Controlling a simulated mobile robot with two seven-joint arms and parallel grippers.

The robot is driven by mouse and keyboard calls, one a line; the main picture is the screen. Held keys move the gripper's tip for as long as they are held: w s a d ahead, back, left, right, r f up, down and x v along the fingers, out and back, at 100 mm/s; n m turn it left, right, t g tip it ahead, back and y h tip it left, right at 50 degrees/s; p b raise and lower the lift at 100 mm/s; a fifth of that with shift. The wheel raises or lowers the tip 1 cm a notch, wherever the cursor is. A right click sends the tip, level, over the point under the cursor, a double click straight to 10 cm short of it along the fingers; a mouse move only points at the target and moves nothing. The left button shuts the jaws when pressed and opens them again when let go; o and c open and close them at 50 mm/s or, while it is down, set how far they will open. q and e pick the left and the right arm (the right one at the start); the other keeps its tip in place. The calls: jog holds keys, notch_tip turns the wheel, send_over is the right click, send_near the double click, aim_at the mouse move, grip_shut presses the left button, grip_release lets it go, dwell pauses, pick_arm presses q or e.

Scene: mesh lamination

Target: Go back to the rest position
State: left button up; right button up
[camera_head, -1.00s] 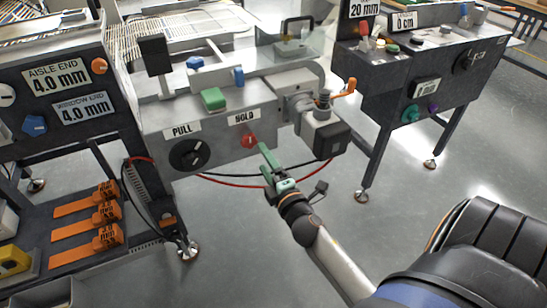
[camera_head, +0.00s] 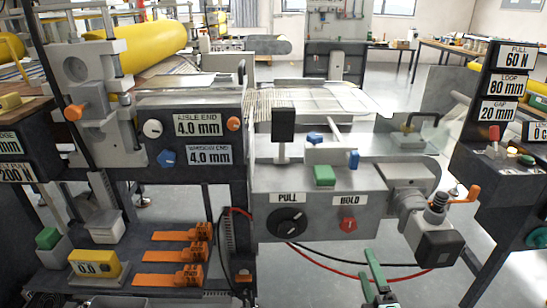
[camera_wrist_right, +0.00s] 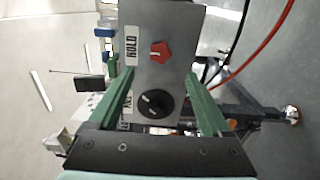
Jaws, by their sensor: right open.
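My right gripper (camera_head: 376,276) shows at the bottom of the head view, in front of and below the grey control box (camera_head: 262,212). Its two green fingers are apart with nothing between them. In the right wrist view the open fingers (camera_wrist_right: 163,95) frame the box face, with the red knob (camera_wrist_right: 160,52) and the black dial (camera_wrist_right: 156,103) beyond them. In the head view the red HOLD knob (camera_head: 348,225) and black PULL dial (camera_head: 287,221) sit on the box front. No contact with the box can be made out. My left gripper is not in view.
An orange-handled crank (camera_head: 465,195) juts from the box's right side. Red and black cables (camera_head: 345,271) hang below it. A dark panel (camera_head: 500,100) stands at the right. Orange tabbed gauges (camera_head: 182,254) lie on the lower left shelf. Open floor lies at the lower right.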

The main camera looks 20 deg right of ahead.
jog(key=s+a+f+m+g+y, duration=0.35)
jog(key=s+a+f+m, duration=0.2)
jog(key=a+f, duration=0.2)
jog(key=s+a+f+m+g+y, duration=0.3)
jog(key=s+a+f+m+g, duration=0.15)
jog(key=a+f+m, duration=0.35)
pick_arm(q)
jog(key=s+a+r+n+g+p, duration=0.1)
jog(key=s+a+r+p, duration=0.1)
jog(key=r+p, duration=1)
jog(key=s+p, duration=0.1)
jog(key=p, duration=0.7)
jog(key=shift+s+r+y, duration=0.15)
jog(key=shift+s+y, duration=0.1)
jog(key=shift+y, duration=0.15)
pick_arm(e)
jog(key=s+r, duration=0.4)
jog(key=r, duration=0.9)
jog(key=shift+s+d+r, duration=0.15)
jog(key=shift+d+r, duration=0.05)
jog(key=shift+r, duration=0.15)
